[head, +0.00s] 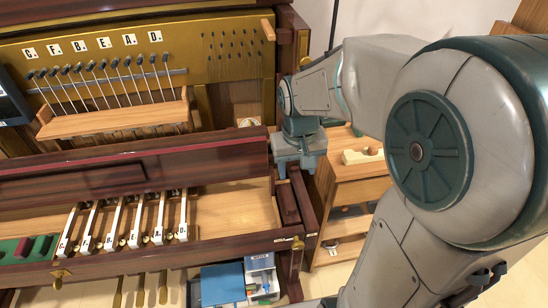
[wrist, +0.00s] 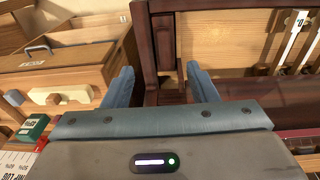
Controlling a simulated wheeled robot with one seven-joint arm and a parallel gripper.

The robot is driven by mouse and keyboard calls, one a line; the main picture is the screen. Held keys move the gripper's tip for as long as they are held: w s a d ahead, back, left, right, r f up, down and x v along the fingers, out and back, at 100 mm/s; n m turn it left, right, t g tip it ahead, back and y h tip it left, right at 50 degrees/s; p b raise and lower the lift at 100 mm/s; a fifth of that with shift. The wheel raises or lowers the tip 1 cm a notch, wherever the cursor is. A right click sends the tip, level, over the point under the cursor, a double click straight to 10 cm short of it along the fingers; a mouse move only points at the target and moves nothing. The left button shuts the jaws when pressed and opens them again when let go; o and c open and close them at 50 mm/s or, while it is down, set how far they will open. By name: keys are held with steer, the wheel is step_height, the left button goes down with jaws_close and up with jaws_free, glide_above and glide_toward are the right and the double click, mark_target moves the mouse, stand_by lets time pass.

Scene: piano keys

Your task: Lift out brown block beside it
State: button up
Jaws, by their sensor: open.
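A dark brown block (head: 287,203) sits at the right end of the key bed, beside the bare light-wood strip. In the wrist view the brown block (wrist: 166,45) shows as a narrow upright piece against the dark side wall. Piano keys (head: 130,222) with white tops and letters stand to its left in the head view. My gripper (head: 298,168) is over the right end of the piano, above and behind the block. In the wrist view its two blue-grey fingers (wrist: 160,80) are spread wide, with nothing held between them.
The piano's dark right side wall (head: 306,205) borders the block closely. The fallboard (head: 140,165) crosses behind the keys. A wooden cabinet (head: 350,190) stands to the right, with small blocks on top. The bare key bed (head: 235,208) left of the block is clear.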

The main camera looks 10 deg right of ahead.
steer(key=w+f+g+b, duration=0.1)
steer(key=w+f, duration=0.5)
steer(key=f, duration=0.1)
glide_above(288, 196)
steer(key=s, duration=0.1)
steer(key=shift+y, duration=0.3)
steer(key=f, duration=0.8)
steer(key=shift+a+b, duration=0.3)
steer(key=shift+b, duration=0.1)
steer(key=shift+w+d+f, duration=0.1)
steer(key=shift+w+f, duration=0.05)
steer(key=shift+f, duration=0.75)
steer(key=shift+w+d+f, duration=0.1)
steer(key=shift+w+f, duration=0.05)
steer(key=shift+f, duration=0.7)
steer(key=shift+w+d+f, duration=0.1)
steer(key=shift+w+f, duration=0.05)
steer(key=shift+f, duration=0.75)
jaws_close()
